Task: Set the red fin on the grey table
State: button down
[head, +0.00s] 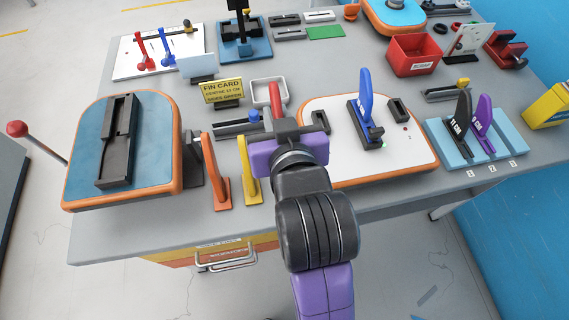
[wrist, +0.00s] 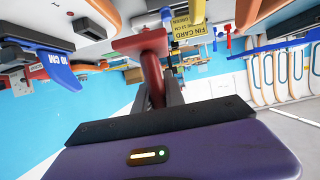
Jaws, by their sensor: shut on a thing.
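The red fin (head: 275,96) stands up from the far side of my gripper (head: 284,126) in the head view. In the wrist view the red fin (wrist: 152,76) runs up from between the dark fingers of my gripper (wrist: 158,98) and has a wider flat end. My gripper is shut on it. The grey table (head: 120,228) lies below and around. My gripper hides the fin's lower part in the head view, so I cannot tell whether it touches the table.
An orange fin (head: 214,172) and a yellow fin (head: 249,172) stand close left of my gripper. A white board (head: 405,150) with a blue fin (head: 366,95) lies close right. A blue board (head: 82,165) is at left. Bare grey tabletop runs along the front edge.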

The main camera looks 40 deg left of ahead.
notch_tip(320, 180, down, 16)
jog(key=shift+r, duration=0.1)
dwell(0.4)
jog(key=shift+b, duration=0.3)
jog(key=c, duration=1.4)
grip_release()
